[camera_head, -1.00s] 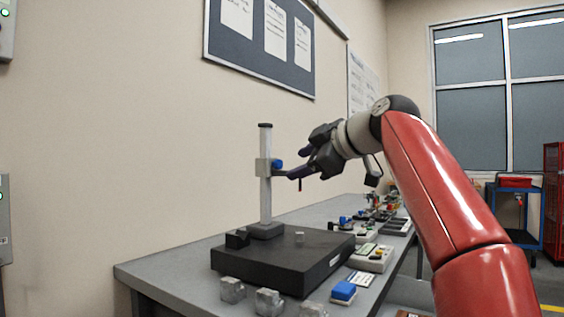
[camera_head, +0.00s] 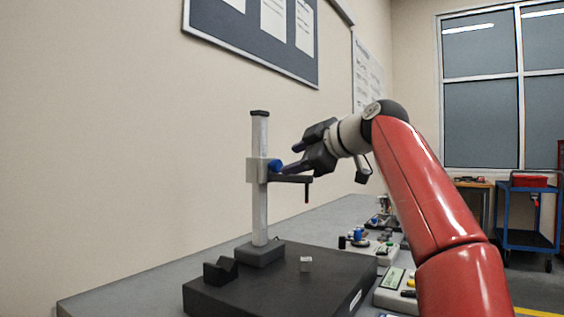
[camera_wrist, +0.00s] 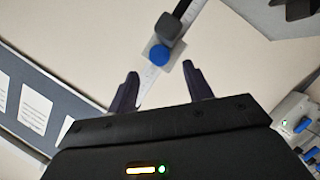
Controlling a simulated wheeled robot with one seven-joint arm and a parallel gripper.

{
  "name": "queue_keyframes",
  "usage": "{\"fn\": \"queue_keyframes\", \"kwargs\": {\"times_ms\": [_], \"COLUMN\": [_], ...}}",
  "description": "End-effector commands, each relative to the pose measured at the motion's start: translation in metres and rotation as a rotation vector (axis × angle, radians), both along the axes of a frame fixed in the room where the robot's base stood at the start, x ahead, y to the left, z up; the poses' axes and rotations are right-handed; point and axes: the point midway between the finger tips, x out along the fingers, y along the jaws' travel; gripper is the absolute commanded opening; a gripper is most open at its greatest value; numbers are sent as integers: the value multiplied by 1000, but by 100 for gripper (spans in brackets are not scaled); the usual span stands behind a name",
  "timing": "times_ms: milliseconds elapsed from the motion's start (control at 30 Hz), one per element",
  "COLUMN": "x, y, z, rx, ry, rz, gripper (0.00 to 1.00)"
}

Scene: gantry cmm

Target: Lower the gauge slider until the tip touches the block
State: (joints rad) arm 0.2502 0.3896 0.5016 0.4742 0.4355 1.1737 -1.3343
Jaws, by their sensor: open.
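The gauge slider (camera_head: 257,170) is a pale block on an upright silver post (camera_head: 260,215), with a blue knob (camera_head: 275,166) and a dark arm (camera_head: 292,179). The thin tip (camera_head: 307,193) hangs from the arm's end, well above a small grey block (camera_head: 306,264) on the black plate. My gripper (camera_head: 296,158) is open, its fingers pointing at the knob from the right. In the wrist view the blue knob (camera_wrist: 159,55) lies just beyond and between the fingertips of my gripper (camera_wrist: 161,78). I cannot tell whether the fingers touch the knob.
The black plate (camera_head: 325,290) rests on a grey bench (camera_head: 110,300) along the wall. Small tools and boxes (camera_head: 385,245) sit farther along the bench.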

Motion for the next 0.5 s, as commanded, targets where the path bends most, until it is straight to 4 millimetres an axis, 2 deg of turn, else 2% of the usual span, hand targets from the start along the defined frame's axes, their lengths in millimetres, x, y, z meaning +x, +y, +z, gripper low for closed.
{"fn": "queue_keyframes", "kwargs": {"times_ms": [233,500], "x": [29,37], "y": [24,32], "z": [-9,-14], "rx": [1,0], "ry": [3,0], "rz": [2,0], "gripper": [51,51]}}
